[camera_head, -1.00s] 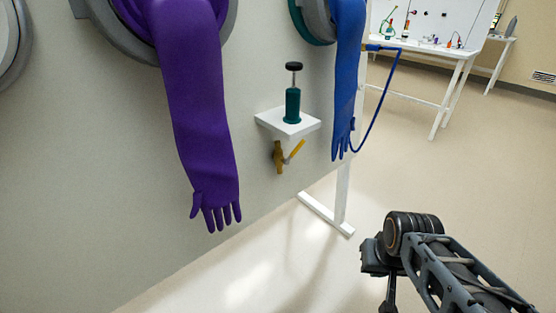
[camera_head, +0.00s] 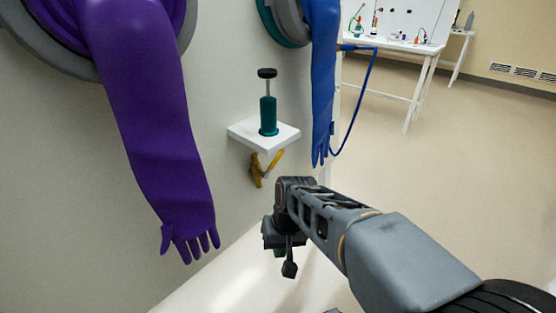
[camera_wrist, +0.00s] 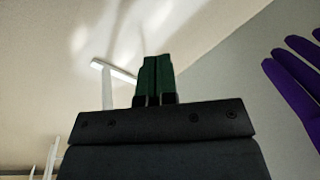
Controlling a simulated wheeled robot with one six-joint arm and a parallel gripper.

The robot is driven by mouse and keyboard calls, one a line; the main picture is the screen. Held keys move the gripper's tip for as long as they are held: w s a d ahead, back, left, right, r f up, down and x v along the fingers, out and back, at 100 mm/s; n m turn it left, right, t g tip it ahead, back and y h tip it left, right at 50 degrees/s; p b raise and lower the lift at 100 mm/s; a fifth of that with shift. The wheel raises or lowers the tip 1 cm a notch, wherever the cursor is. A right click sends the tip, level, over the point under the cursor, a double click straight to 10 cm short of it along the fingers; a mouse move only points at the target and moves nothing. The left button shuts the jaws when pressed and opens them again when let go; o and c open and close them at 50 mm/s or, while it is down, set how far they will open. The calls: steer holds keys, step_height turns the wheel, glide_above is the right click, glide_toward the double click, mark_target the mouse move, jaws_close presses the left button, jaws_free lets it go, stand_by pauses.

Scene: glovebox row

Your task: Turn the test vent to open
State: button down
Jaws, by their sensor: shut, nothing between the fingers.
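The brass test vent valve (camera_head: 257,172) is on the glovebox wall, under a small white shelf. Its yellow lever (camera_head: 274,161) slants up and to the right from the body in the head view. My gripper (camera_head: 289,268) hangs below and a little right of the valve, apart from it, with its tip pointing down. In the wrist view my gripper's dark green fingers (camera_wrist: 155,78) are together with nothing between them. The valve is not visible in the wrist view.
The white shelf (camera_head: 247,133) holds a teal cylinder with a black knob (camera_head: 268,115). A purple glove (camera_head: 160,140) hangs at left, also in the wrist view (camera_wrist: 295,85). A blue glove (camera_head: 322,85) with a blue hose (camera_head: 360,105) hangs right. Floor at right is clear.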

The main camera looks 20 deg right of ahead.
steer(key=w+f+m+g+y, duration=0.1)
steer(key=w+m+g+y, duration=0.1)
steer(key=w+m+y, duration=0.3)
steer(key=m+t+y, duration=0.8)
steer(key=m+t, duration=0.6)
steer(key=t, duration=0.4)
glide_toward(273, 164)
steer(key=d+f, duration=0.5)
steer(key=d, duration=0.1)
steer(key=w+a+r+b, duration=0.3)
steer(key=w+a+r, duration=0.3)
steer(key=a+r, duration=0.1)
steer(key=shift+w+a, duration=0.4)
steer(key=shift+a, duration=0.15)
steer(key=shift+w, duration=0.1)
